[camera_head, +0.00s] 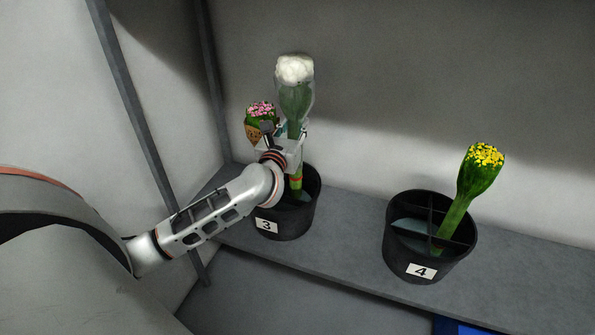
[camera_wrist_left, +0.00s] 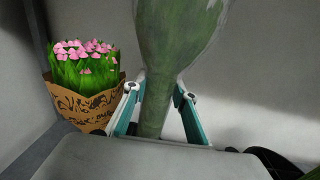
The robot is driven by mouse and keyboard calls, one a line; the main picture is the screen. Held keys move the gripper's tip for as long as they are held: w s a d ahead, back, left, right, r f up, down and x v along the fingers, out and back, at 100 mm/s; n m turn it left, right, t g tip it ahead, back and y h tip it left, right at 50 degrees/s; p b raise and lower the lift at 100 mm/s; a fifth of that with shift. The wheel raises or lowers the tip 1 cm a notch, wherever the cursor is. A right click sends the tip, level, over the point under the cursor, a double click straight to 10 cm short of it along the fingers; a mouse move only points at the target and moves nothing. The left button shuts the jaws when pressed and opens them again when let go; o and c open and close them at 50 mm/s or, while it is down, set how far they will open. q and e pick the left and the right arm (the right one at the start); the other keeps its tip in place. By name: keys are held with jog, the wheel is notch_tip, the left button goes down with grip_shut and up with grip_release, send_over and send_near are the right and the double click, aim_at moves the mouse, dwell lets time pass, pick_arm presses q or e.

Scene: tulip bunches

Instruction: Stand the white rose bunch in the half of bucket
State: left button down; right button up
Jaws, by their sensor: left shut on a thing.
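The white rose bunch (camera_head: 295,70) is upright in clear wrap, with green stems and a red-orange band low down. My left gripper (camera_head: 285,145) is shut on its stems; the wrist view shows the stems (camera_wrist_left: 155,105) between the two teal fingers (camera_wrist_left: 157,112). The bunch is over the black bucket (camera_head: 285,222) labelled 3, with its lower end inside the rim outline. I cannot tell whether the stem end touches the bottom. My arm hides the bucket's left part and any divider there. My right gripper is not in view.
A pink bunch in brown paper (camera_head: 255,130) stands behind my gripper, left of the stems in the wrist view (camera_wrist_left: 85,85). Bucket 4 (camera_head: 420,262), with a cross divider, holds a yellow bunch (camera_head: 480,172) leaning right. The grey shelf (camera_head: 345,240) is clear between the buckets.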

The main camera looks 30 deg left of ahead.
pick_arm(q)
notch_tip(320, 180, down, 13)
jog(key=b, duration=0.4)
jog(key=c, duration=1.6)
grip_release()
jog(key=shift+c, duration=0.2)
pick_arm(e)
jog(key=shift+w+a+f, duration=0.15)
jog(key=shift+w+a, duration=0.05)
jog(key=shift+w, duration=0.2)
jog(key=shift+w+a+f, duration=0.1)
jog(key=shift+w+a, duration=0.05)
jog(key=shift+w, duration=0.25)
